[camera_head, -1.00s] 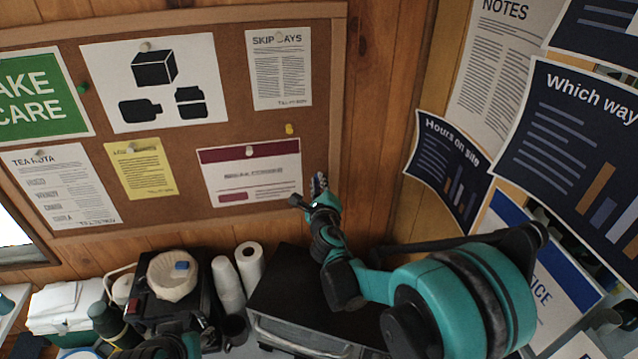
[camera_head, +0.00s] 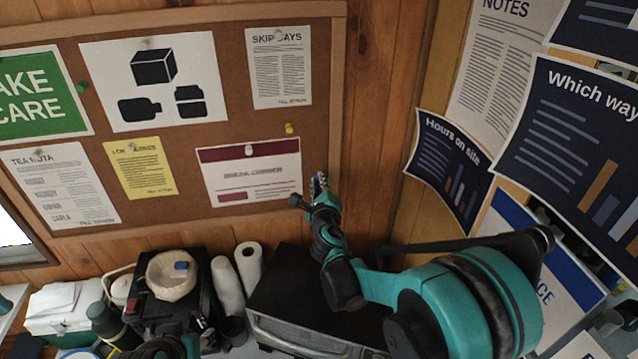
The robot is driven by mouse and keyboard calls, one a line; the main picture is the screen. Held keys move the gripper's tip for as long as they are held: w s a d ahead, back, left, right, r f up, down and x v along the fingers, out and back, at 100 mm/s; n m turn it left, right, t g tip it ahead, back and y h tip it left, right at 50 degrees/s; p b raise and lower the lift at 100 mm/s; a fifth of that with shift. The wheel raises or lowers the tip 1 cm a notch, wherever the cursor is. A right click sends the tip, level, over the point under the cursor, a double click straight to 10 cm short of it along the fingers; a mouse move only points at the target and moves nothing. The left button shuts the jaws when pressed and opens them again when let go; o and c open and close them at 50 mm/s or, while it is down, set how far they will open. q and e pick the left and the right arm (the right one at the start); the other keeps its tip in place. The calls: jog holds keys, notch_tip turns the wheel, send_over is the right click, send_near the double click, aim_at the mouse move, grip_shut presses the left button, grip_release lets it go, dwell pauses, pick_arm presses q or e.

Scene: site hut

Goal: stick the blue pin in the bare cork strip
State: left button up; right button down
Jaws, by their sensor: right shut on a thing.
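The cork board (camera_head: 235,60) hangs on the wood wall, with pinned papers. A bare cork strip (camera_head: 321,95) runs down its right side, between the papers and the frame. My right gripper (camera_head: 318,184) is at the board's lower right edge, right of the maroon-headed notice (camera_head: 250,172). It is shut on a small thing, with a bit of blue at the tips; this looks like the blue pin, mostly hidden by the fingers. I cannot tell whether it touches the cork. My left gripper does not show; only part of my left arm is at the bottom left.
A yellow pin (camera_head: 289,128) and a green pin (camera_head: 82,87) stick in the cork. Below stand a dark oven-like box (camera_head: 290,290), paper rolls (camera_head: 248,262) and a pale bowl (camera_head: 173,280) with a blue item inside. Posters (camera_head: 448,165) hang on the right wall near my arm.

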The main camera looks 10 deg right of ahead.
jog(key=shift+w, duration=1)
dwell(1.2)
jog(key=shift+b, duration=0.45)
dwell(1.4)
jog(key=c, duration=1.5)
grip_release()
jog(key=shift+c, duration=0.2)
